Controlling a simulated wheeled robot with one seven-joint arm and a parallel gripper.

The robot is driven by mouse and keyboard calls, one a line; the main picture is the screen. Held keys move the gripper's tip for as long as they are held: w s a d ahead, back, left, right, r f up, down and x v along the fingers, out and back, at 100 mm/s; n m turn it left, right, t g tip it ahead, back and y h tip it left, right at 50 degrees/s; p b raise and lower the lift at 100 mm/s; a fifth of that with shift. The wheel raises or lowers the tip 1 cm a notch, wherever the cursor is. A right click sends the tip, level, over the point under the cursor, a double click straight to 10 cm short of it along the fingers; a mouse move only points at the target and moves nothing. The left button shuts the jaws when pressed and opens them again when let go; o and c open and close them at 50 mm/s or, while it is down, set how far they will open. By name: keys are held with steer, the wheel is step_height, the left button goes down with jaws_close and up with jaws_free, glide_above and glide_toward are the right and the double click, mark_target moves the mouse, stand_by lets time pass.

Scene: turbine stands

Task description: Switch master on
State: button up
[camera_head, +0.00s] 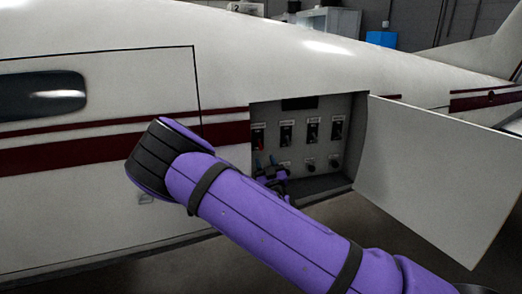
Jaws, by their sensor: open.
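A switch panel (298,148) sits in an open bay in the white aircraft's side. Small round knobs (310,164) line the row below. The labels are too small to read, so I cannot tell which switch is the master. My purple arm hides part of the bay's lower left; contact with the panel cannot be told.
The bay's white door (440,180) hangs open to the right. The white fuselage (90,200) with dark red stripes fills the left, close behind my arm. A blue box (381,39) and a grey cabinet (328,22) stand far behind. The dark floor shows below.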

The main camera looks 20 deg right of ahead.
mark_target(261, 147)
steer(key=x, duration=0.6)
steer(key=shift+w+r, duration=0.15)
steer(key=shift+w, duration=0.05)
jaws_close()
